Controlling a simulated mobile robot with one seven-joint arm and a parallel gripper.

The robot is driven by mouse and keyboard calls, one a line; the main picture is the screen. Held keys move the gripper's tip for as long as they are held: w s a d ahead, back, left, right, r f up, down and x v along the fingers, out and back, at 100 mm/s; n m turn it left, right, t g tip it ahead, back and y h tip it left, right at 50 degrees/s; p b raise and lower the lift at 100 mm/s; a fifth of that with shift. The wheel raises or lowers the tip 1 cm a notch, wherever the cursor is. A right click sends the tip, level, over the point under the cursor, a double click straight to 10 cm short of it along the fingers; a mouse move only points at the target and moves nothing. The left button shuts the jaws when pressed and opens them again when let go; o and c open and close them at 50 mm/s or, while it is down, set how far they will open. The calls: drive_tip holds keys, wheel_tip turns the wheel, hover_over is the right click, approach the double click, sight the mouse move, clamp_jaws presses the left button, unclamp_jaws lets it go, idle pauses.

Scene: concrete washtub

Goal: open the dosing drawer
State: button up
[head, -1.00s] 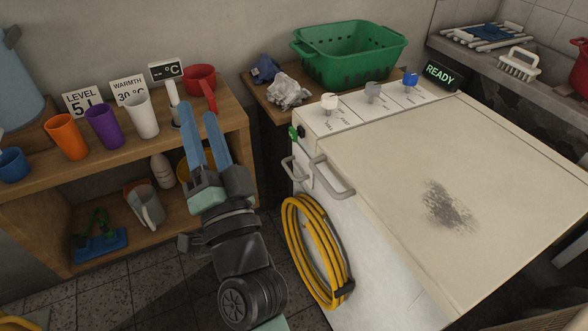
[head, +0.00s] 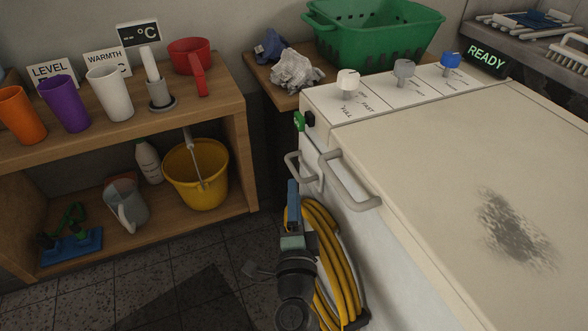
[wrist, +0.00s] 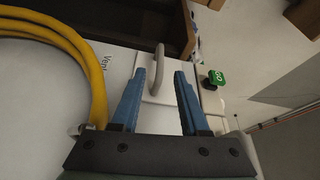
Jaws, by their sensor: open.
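The drawer, a narrow white panel with a grey loop handle (head: 303,172), is on the front left of the white washtub cabinet (head: 425,225). It appears shut. In the wrist view, the handle (wrist: 158,66) stands out from the white drawer front (wrist: 160,118), just beyond and between my fingertips. My gripper (head: 293,188) is in front of the cabinet, just below the handle in the head view. In the wrist view, my gripper (wrist: 161,74) has two blue fingers apart with nothing held. I cannot tell whether a finger touches the handle.
A larger grey handle (head: 347,182) sits at the lid's edge, close right of the drawer. A yellow hose coil (head: 330,245) hangs below, beside my arm. A green switch (wrist: 215,78) is near my right finger. A wooden shelf (head: 130,135) with cups and a yellow bucket (head: 197,177) stands left.

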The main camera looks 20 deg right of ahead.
sight(294, 168)
drive_tip(key=b+x, duration=0.1)
drive_tip(key=x, duration=0.6)
drive_tip(key=shift+w+d, duration=0.1)
drive_tip(key=shift+w, duration=0.2)
drive_tip(key=shift+c, duration=0.3)
clamp_jaws()
idle(0.8)
